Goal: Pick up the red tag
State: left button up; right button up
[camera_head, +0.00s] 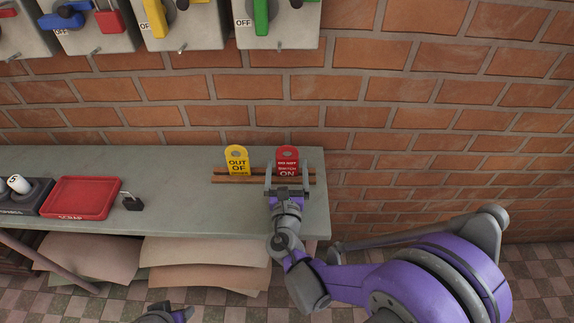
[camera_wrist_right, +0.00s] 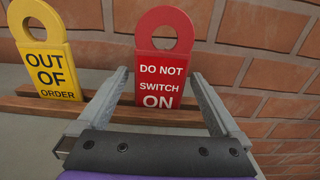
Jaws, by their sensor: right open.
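The red tag (camera_head: 287,158) stands upright in a wooden rack on the grey shelf, against the brick wall. It reads "DO NOT SWITCH ON" and has a round hole at its top; it also shows in the right wrist view (camera_wrist_right: 163,72). My right gripper (camera_head: 288,172) is open in front of the tag, and in the right wrist view its two fingers (camera_wrist_right: 160,85) appear on either side of the tag's lower part. I cannot tell whether they touch it. My left gripper (camera_head: 165,314) only partly shows at the bottom edge; its jaws cannot be made out.
A yellow "OUT OF ORDER" tag (camera_head: 237,161) stands left of the red tag in the wooden rack (camera_head: 220,180). A red scrap tray (camera_head: 80,214) and a black padlock (camera_head: 132,202) are farther left. Switch boxes (camera_head: 277,30) hang above. Shelf is bare between padlock and rack.

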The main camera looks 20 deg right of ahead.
aim_at(287, 164)
jog(key=x, duration=0.4)
jog(key=shift+w+r, duration=0.1)
jog(key=shift+r, duration=0.05)
jog(key=c, duration=1.3)
notch_tip(287, 164, up, 10)
jog(key=p, duration=0.2)
jog(key=shift+p, duration=0.4)
